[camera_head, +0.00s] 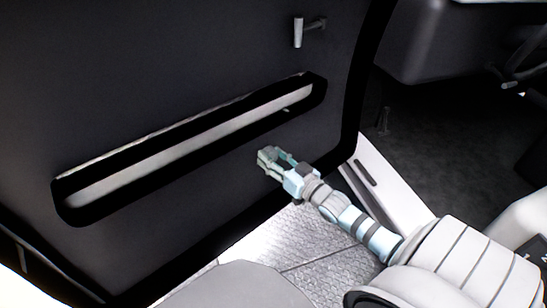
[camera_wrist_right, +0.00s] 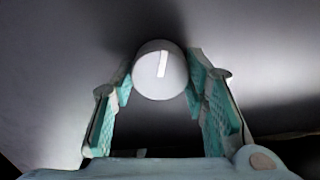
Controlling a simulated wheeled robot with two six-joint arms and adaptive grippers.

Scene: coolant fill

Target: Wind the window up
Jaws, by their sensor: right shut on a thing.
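A round pale knob with a white bar mark (camera_wrist_right: 161,70) sits between the fingertips of my right gripper in the right wrist view. My right gripper (camera_head: 271,157) is at the dark door panel (camera_head: 190,60), below the long slot. It is shut on the knob, with the teal finger pads (camera_wrist_right: 163,85) on both sides of it. In the head view the fingers hide the knob, and I cannot make out a crank arm. The window glass is not in view. My left gripper is not in view.
A long black-edged armrest or pocket (camera_head: 75,212) runs across the door just above my right gripper. A small metal handle (camera_head: 298,33) stands out higher up. The pale door sill (camera_head: 385,185) and textured floor (camera_head: 310,235) lie below. A steering wheel (camera_head: 525,70) shows at right.

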